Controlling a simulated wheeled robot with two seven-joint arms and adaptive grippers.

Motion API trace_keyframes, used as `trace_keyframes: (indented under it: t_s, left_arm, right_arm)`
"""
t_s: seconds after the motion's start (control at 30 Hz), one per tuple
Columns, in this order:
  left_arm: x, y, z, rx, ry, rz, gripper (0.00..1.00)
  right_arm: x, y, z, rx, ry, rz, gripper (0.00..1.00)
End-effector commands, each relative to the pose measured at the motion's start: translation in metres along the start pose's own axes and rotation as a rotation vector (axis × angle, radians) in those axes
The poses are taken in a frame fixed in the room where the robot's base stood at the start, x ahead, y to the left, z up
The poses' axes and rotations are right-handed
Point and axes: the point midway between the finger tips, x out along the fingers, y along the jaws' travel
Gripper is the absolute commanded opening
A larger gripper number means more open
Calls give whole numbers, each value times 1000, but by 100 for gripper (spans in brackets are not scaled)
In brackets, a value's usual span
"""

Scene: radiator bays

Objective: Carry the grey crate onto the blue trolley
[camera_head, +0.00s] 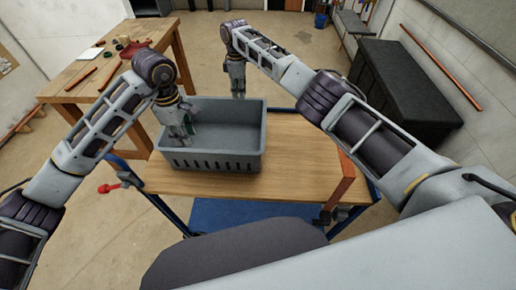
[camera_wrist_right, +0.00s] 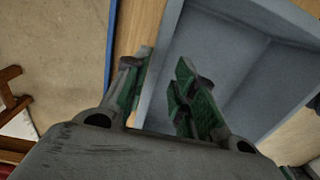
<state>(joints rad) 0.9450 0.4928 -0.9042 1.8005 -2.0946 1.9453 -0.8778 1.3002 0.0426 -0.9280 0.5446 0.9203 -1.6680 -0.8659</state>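The grey crate (camera_head: 215,160) stands upright on the wooden top of the blue trolley (camera_head: 290,185). My left gripper (camera_head: 184,132) points down at the crate's left wall; whether its fingers are open or shut on that wall is unclear. My right gripper (camera_head: 238,95) points down at the crate's far wall. In the right wrist view my right gripper (camera_wrist_right: 164,72) has green-padded fingers spread apart, with the crate's rim (camera_wrist_right: 160,65) running between them and a gap visible. The crate inside looks empty.
A wooden workbench (camera_head: 85,75) with small items stands at the far left. A black chest (camera_head: 405,85) stands at the right. Trolley top right of the crate is clear.

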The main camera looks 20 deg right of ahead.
Motion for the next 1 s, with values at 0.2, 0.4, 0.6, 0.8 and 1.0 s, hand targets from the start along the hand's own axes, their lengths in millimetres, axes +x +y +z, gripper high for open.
trace_keyframes:
  t_s: [0.2, 0.4, 0.6, 0.8, 1.0]
  left_arm:
    - [0, 0, 0, 0, 0, 0, 27]
    - [0, 0, 0, 0, 0, 0, 27]
    - [0, 0, 0, 0, 0, 0, 27]
    - [0, -2, -1, 0, 0, 0, 27]
    - [0, -10, -5, -1, 0, 0, 27]
  right_arm:
    - [-20, 0, 0, 0, 0, 1, 27]
    - [-25, 0, 0, 0, 0, 0, 27]
    - [-25, 0, 0, 0, 0, 0, 27]
    - [-24, 0, 0, 0, 0, 0, 27]
    - [-22, 0, 0, 0, 0, 0, 27]
